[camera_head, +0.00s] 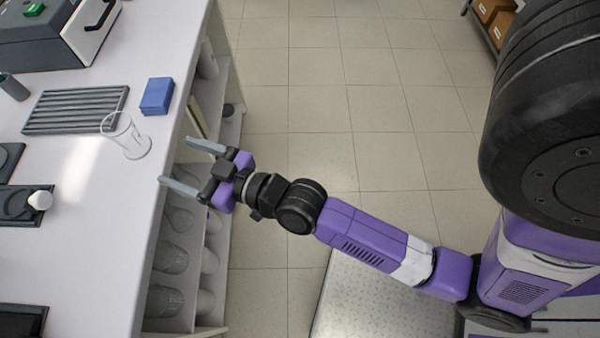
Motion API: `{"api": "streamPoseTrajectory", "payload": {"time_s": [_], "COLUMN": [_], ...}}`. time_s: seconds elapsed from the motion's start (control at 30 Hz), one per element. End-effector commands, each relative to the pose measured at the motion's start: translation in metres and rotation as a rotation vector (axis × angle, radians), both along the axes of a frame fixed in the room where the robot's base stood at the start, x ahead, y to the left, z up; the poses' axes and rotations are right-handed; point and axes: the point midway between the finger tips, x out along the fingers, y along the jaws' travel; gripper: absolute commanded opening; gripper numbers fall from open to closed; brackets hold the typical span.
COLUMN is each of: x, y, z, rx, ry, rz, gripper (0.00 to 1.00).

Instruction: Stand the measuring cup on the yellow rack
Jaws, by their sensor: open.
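A clear, see-through vessel, apparently the measuring cup (128,140), is on the white bench near its right edge. My gripper (177,161) is open and empty. Its two grey fingers point left toward the cup and are apart from it, over the bench's right edge. I cannot tell the height of the fingers from this view. No yellow rack shows in this view.
A grey ridged rack (75,110) and a blue block (157,96) are close behind the cup. A dark machine (75,35) stands at the back. Black plates (22,218) and a small white piece (40,200) lie at left. Glassware fills shelves (232,200) below.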

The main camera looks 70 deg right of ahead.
Motion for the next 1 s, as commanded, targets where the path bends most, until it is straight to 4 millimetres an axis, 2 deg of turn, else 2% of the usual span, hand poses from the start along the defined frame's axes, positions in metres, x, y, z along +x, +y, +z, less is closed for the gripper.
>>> {"api": "streamPoseTrajectory", "payload": {"time_s": [0.03, 0.2, 0.37, 0.5, 0.6, 0.7, 0.83, 1.0], "x": [-0.025, -0.099, -0.165, -0.213, -0.238, -0.253, -0.262, -0.263], "y": [0.006, 0.019, 0.027, 0.032, 0.033, 0.035, 0.036, 0.036], "z": [-0.01, -0.022, -0.019, -0.008, 0.002, 0.009, 0.014, 0.015], "rx": [0.004, 0.015, 0.011, 0.004, -0.002, -0.005, -0.009, -0.008], "ry": [0.027, 0.084, 0.134, 0.174, 0.195, 0.209, 0.216, 0.216], "rz": [0.001, 0.005, 0.021, 0.048, 0.066, 0.081, 0.091, 0.091], "gripper": [0.75, 0.75, 0.75, 0.75, 0.75, 0.75, 0.74, 0.74]}}
